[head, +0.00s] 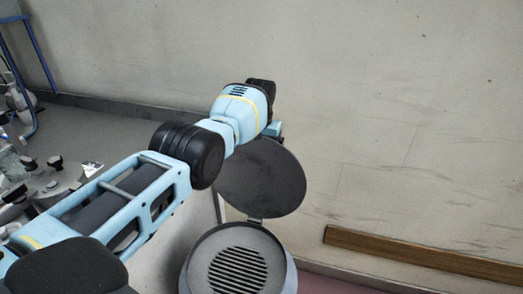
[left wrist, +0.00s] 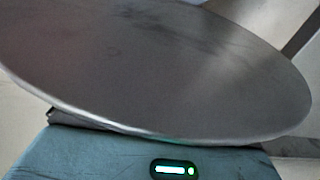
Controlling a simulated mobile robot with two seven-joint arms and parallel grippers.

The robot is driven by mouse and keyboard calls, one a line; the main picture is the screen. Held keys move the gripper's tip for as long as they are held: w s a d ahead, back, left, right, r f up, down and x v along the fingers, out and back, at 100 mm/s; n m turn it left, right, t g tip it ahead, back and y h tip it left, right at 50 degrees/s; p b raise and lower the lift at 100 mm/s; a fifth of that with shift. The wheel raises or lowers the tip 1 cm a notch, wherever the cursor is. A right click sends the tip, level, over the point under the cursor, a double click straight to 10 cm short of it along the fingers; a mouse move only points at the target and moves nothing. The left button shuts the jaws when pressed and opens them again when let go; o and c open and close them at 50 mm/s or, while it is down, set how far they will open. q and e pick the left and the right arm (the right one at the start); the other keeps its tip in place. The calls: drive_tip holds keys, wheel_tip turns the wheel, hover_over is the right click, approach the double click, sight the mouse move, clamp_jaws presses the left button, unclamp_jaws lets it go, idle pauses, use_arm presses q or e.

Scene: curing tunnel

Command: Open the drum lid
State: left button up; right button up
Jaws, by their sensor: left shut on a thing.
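The drum (head: 190,275) stands at the lower middle of the head view, with a dark slotted grate inside its round top. Its round dark grey lid (head: 262,182) stands raised on a hinge at the drum's far rim, leaving the top uncovered. My left arm reaches across from the left, and my left gripper (head: 275,131) is at the lid's upper edge, shut on the lid. The fingertips are mostly hidden by my wrist. In the left wrist view, the lid (left wrist: 160,70) fills most of the picture, above my gripper's teal body. My right gripper is not in view.
A pale wall stands close behind the lid. A wooden rail (head: 420,256) runs along it at lower right. Grey equipment (head: 70,180) and a blue metal frame (head: 40,60) stand at the left. The space right of the lid looks clear.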

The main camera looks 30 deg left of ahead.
use_arm(q)
drive_tip(key=o, duration=1)
drive_tip(key=shift+o, duration=0.2)
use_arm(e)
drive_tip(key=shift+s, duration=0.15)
use_arm(q)
wheel_tip(320, 180, up, 7)
drive_tip(key=shift+s+f+p, duration=0.1)
drive_tip(key=shift+s+p, duration=0.05)
drive_tip(key=shift+p, duration=0.5)
drive_tip(key=shift+r, duration=0.55)
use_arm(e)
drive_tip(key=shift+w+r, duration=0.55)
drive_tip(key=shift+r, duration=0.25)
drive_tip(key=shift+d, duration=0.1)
use_arm(q)
drive_tip(key=shift+r, duration=0.1)
